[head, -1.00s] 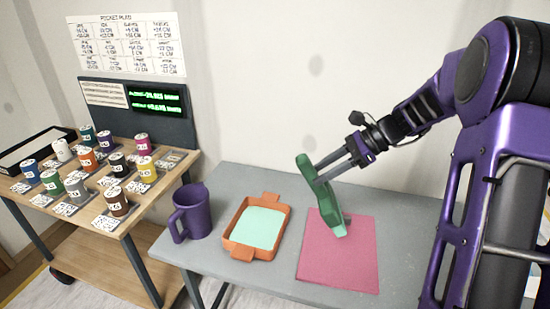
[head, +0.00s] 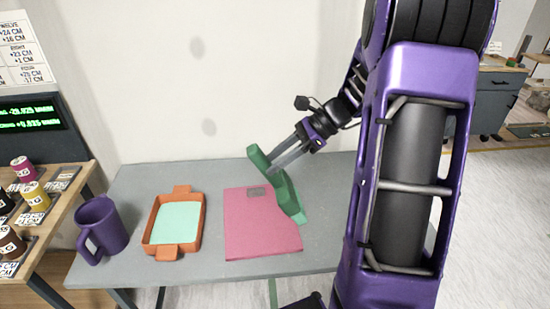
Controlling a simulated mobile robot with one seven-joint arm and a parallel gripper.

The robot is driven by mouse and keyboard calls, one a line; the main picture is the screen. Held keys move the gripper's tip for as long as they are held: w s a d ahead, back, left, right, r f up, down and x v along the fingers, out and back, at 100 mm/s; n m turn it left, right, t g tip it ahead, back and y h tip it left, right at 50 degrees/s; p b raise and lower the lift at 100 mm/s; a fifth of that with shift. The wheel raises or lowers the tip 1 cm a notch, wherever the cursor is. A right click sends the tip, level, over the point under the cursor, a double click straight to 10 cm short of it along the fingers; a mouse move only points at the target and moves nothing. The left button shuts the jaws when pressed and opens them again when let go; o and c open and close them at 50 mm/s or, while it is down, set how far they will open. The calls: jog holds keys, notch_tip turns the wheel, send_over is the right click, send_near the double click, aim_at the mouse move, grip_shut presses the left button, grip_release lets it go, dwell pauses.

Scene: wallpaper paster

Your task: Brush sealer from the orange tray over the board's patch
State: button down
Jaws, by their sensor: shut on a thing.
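My gripper (head: 277,165) is shut on a green brush (head: 287,190) at its upper part. The brush tilts down to the right, and its pale green tip (head: 302,216) is at the board's right edge; I cannot tell whether it touches. The pink board (head: 255,228) lies on the grey table. Its patch (head: 258,192), a small grey rectangle, shows near the board's far edge, left of the brush. The orange tray (head: 151,228) lies left of the board, with pale green sealer (head: 178,223) in it.
A purple mug (head: 104,228) stands left of the tray on the grey table (head: 210,262). A wooden stand (head: 48,222) with several small cans is at the far left. The wall is close behind the table. My arm hides the table's right part.

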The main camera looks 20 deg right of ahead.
aim_at(275, 188)
notch_tip(275, 188, down, 6)
jog(key=b, duration=0.3)
jog(key=shift+f, duration=0.2)
jog(key=shift+f, duration=1.3)
dwell(1.3)
dwell(0.6)
jog(key=w+a, duration=0.3)
jog(key=a, duration=1.1)
dwell(1.9)
jog(key=shift+s+d, duration=0.15)
jog(key=shift+d, duration=0.7)
jog(key=shift+s+d, duration=0.15)
jog(key=shift+d, duration=0.65)
